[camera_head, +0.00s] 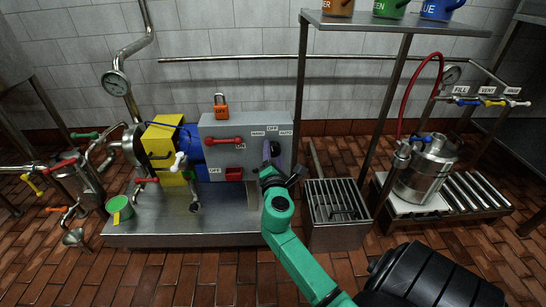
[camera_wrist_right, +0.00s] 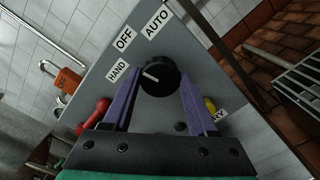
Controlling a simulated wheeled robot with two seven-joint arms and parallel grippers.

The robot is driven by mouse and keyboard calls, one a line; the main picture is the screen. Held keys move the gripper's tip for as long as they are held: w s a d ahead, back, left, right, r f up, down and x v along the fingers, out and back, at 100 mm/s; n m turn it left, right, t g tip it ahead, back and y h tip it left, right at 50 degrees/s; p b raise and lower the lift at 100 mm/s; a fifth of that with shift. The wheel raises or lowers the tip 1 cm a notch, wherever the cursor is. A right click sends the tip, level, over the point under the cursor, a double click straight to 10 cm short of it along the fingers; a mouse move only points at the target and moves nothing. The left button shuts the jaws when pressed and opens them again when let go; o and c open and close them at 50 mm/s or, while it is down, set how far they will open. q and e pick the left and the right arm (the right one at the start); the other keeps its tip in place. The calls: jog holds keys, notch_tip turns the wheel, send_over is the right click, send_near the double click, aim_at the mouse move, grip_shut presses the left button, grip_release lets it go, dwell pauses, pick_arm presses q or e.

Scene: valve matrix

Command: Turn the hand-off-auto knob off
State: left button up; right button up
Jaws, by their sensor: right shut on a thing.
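The hand-off-auto knob (camera_wrist_right: 160,77) is round and black, on a grey panel (camera_wrist_right: 95,95) with HAND (camera_wrist_right: 117,70), OFF (camera_wrist_right: 124,38) and AUTO (camera_wrist_right: 157,22) labels around it. Its short white mark points left and slightly up in the right wrist view, nearer HAND than OFF. My right gripper (camera_wrist_right: 158,97) has a purple finger on each side of the knob and is shut on it. In the head view the right gripper (camera_head: 270,162) is at the right part of the grey panel (camera_head: 222,128) and partly hides the knob. My left gripper is not in view.
A red lever (camera_head: 223,141) and an orange padlock (camera_head: 221,106) are left of and above the knob. A yellow box (camera_head: 158,146) stands further left. A slatted metal crate (camera_head: 337,203) and a shelf post (camera_head: 300,90) are close on the right.

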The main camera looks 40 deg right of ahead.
jog(key=shift+f+m+b, duration=0.15)
jog(key=shift+m+b, duration=0.15)
jog(key=shift+m, duration=0.9)
jog(key=o, duration=1.4)
jog(key=shift+c, duration=0.2)
jog(key=shift+s, duration=0.1)
